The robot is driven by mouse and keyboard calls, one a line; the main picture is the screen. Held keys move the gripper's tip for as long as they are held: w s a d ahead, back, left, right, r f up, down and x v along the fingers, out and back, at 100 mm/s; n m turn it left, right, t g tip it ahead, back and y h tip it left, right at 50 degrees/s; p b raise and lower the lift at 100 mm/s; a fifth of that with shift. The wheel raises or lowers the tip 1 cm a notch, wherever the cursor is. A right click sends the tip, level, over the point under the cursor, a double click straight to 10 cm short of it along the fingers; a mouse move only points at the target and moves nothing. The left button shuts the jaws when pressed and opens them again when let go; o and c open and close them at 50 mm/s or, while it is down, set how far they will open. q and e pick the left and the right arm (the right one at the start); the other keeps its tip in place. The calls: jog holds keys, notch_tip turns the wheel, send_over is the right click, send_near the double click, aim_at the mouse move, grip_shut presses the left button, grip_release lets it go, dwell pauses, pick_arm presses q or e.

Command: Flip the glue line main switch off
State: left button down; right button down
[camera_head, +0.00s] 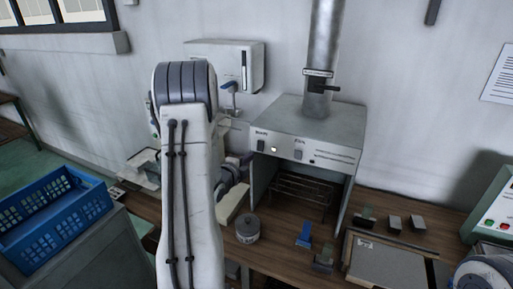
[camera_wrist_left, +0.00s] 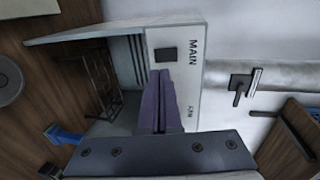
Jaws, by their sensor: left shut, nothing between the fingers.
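The main switch is a dark square rocker on the pale front panel of the metal hood, under the MAIN label; it shows in the head view (camera_head: 261,145) and the wrist view (camera_wrist_left: 165,55). Whether it is on or off cannot be told. My left gripper (camera_wrist_left: 160,74) is shut and empty, its purple fingers pointing at the panel just beside the switch. In the head view the gripper (camera_head: 246,158) is left of the panel, partly behind my arm. Contact cannot be told. A second label and a small grey switch (camera_head: 298,154) are further right.
The hood (camera_head: 318,122) stands on a wooden bench, with a duct (camera_head: 323,45) and dark damper handle (camera_head: 326,88) above. A round tin (camera_head: 247,229), a blue clamp-like piece (camera_head: 304,235) and small blocks lie in front. A blue crate (camera_head: 42,212) is at left.

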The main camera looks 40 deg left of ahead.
aim_at(260, 149)
pick_arm(q)
jog(key=p+x, duration=0.2)
jog(key=x, duration=0.3)
jog(key=shift+w+a+p, duration=0.1)
jog(key=shift+w+p, duration=0.25)
jog(key=shift+w+a+f, duration=0.1)
jog(key=shift+w+f, duration=0.1)
jog(key=shift+w, duration=0.3)
